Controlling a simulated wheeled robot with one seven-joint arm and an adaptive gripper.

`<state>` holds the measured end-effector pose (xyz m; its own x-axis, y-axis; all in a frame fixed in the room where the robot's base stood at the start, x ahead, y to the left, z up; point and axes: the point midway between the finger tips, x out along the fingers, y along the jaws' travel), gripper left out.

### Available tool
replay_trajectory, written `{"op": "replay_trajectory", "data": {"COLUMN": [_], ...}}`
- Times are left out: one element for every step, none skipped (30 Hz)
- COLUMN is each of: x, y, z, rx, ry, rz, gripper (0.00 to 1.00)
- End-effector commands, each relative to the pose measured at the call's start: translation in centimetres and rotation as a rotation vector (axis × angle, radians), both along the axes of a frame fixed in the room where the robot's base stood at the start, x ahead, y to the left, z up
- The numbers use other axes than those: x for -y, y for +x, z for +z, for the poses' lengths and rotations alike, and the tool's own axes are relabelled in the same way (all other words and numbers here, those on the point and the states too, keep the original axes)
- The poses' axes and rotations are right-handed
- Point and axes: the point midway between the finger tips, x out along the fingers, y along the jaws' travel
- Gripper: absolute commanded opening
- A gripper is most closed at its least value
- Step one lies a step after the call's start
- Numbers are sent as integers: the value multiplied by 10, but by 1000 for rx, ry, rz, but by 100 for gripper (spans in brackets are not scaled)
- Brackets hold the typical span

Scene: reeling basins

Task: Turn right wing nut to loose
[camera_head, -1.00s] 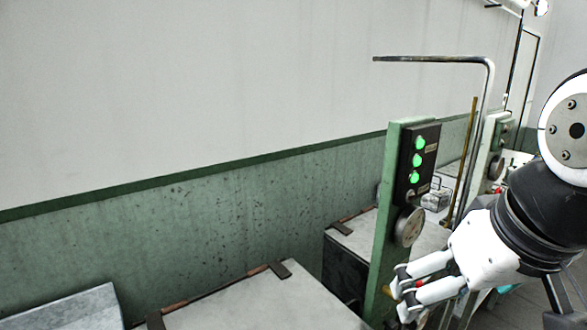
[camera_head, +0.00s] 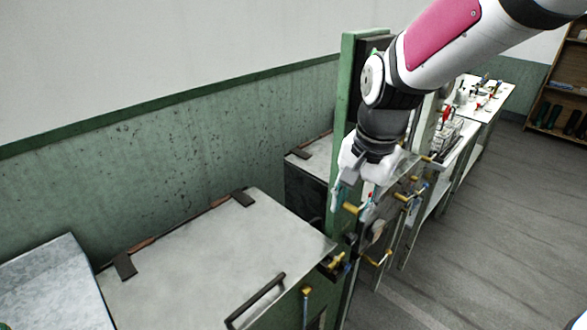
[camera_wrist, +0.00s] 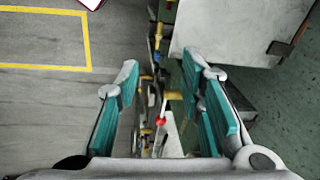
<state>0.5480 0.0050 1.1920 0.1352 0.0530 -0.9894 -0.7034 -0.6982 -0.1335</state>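My gripper (camera_head: 351,203) is over the front of the green machine, pointing down. In the wrist view its two teal-padded fingers (camera_wrist: 160,68) are spread wide with nothing held between them. Below the gap is a narrow row of fittings, with a small red knob (camera_wrist: 160,121) and a brass-coloured piece (camera_wrist: 173,95). In the head view, brass-coloured handles (camera_head: 408,197) stick out from the machine fronts, one (camera_head: 350,208) right by the fingers. I cannot tell which of these small parts is the right wing nut, or whether a finger touches one.
A grey-lidded basin (camera_head: 225,255) with a dark handle stands left of the green post (camera_head: 347,110). More brass fittings (camera_head: 336,261) show at its right corner. A cluttered white table (camera_head: 485,95) and a shelf (camera_head: 560,90) are farther back. The floor (camera_head: 480,220) at right is clear.

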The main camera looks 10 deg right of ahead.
Motion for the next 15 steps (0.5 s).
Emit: {"op": "replay_trajectory", "data": {"x": [-1,0,0,1,1,1,2,2,2,2,2,3,3,3,3], "y": [9,13,19,23,26,30,32,34,36,37,38,39,39,39,39], "z": [-16,-24,-34,-41,-48,-55,-60,-65,-70,-73,-75,-77,-79,-80,-83], "rx": [-36,-52,-71,-83,-93,-106,-113,-121,-128,-132,-136,-137,-138,-139,-140], "ry": [-2,-3,-6,-9,-12,-15,-18,-21,-23,-25,-27,-28,-28,-29,-29], "rz": [-50,-84,-126,-154,-181,-212,-233,-252,-270,-282,-291,-300,-304,-307,-309], "gripper": [35,35,35,35,35,35,35,35,35,35,35,35,35,35,35]}}
